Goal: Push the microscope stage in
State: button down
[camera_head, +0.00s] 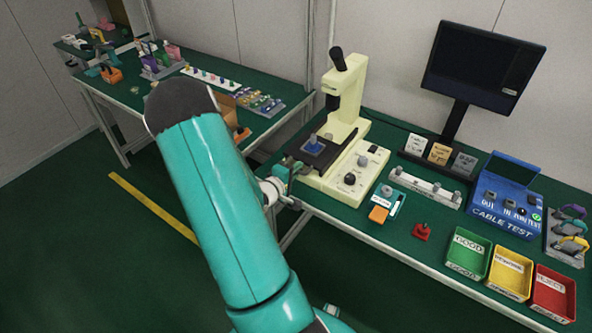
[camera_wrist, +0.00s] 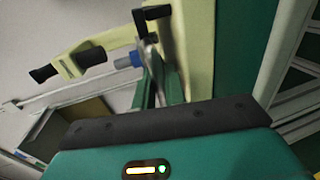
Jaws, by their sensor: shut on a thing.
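The cream microscope (camera_head: 349,95) stands on the green bench, with its black eyepiece at the top. Its dark stage (camera_head: 325,155) juts out at the front left and carries a small blue piece (camera_head: 313,143). My gripper (camera_head: 288,171) is at the stage's near left edge, shut on the stage's front part, partly hidden by my teal arm. In the wrist view, the microscope (camera_wrist: 200,45) appears turned on its side, with a dark bracket-like part (camera_wrist: 150,14) beyond my fingers. The exact grip contact is hard to make out.
A control box with knobs (camera_head: 352,176) adjoins the microscope on its right. A monitor (camera_head: 483,67), a blue cable tester (camera_head: 507,203) and green, yellow and red bins (camera_head: 468,254) stand farther right. Another bench (camera_head: 200,95) is at the back left. Open floor lies left of the bench.

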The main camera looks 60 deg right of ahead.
aim_at(304, 160)
jog(key=x, duration=0.2)
jog(key=r+x, duration=0.1)
jog(key=x, duration=0.4)
jog(key=shift+d+r, duration=0.25)
jog(key=shift+d, duration=0.1)
jog(key=c, duration=1.5)
grip_release()
jog(key=shift+c, duration=0.2)
jog(key=v, duration=1.3)
jog(key=shift+a, duration=0.4)
